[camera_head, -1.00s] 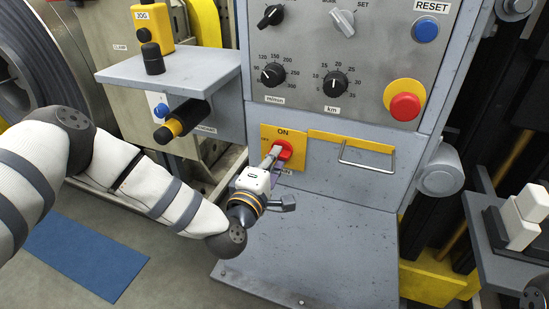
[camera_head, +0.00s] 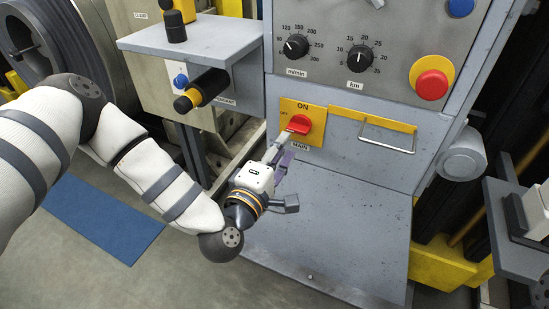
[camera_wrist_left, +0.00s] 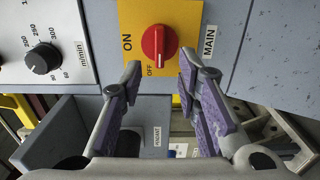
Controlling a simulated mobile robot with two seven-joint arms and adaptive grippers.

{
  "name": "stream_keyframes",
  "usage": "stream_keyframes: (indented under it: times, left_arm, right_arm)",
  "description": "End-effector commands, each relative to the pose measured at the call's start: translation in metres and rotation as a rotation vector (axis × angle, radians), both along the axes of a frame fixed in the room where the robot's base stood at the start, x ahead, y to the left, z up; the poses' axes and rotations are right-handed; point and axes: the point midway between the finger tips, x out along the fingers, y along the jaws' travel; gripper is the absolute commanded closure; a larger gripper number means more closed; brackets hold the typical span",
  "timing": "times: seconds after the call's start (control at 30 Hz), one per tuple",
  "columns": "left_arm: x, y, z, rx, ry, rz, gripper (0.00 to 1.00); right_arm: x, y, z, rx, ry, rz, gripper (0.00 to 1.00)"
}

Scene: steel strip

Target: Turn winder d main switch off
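The main switch is a red rotary knob (camera_head: 300,124) on a yellow plate (camera_head: 318,137) marked ON, OFF and MAIN. In the left wrist view the knob (camera_wrist_left: 159,42) has its grip bar lined up toward the OFF label, crosswise to ON. My left gripper (camera_head: 287,147) is just below and left of the knob in the head view. In the wrist view its two purple-padded fingers (camera_wrist_left: 158,78) are spread apart with nothing between them. The knob lies beyond the fingertips, apparently clear of them.
A wire handle (camera_head: 385,145) is right of the switch, and a red push button (camera_head: 432,84) is above. A black-and-yellow cylinder (camera_head: 202,90) sticks out on the left. A grey shelf (camera_head: 330,235) lies below; its top is clear.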

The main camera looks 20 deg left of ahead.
Motion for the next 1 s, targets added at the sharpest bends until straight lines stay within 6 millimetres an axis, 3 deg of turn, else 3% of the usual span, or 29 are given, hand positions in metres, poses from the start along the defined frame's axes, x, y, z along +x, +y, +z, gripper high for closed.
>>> stream_keyframes:
  times: [0.1,0.27,0.77,0.87,0.97,1.0]
  left_arm:
    - [-0.030,0.001,-0.001,-0.002,0.004,-0.001,0.70]
    - [-0.052,0.002,0.000,-0.001,0.001,-0.001,0.70]
    - [-0.057,0.000,-0.001,0.005,0.008,-0.006,0.70]
    - [-0.074,-0.021,-0.022,0.084,0.115,-0.096,0.70]
    - [-0.126,-0.057,-0.069,0.281,0.353,-0.313,0.70]
    - [-0.158,-0.067,-0.089,0.377,0.462,-0.422,0.70]
  right_arm:
    - [0.000,0.000,0.000,0.000,0.000,0.000,1.00]
    - [0.000,0.000,0.000,0.000,0.000,0.000,1.00]
    - [0.000,0.000,0.001,0.000,-0.001,0.000,1.00]
    - [0.006,0.000,0.008,0.000,-0.018,-0.001,1.00]
    - [0.018,0.000,0.025,0.000,-0.057,-0.002,1.00]
    - [0.024,0.000,0.032,0.000,-0.077,-0.003,1.00]
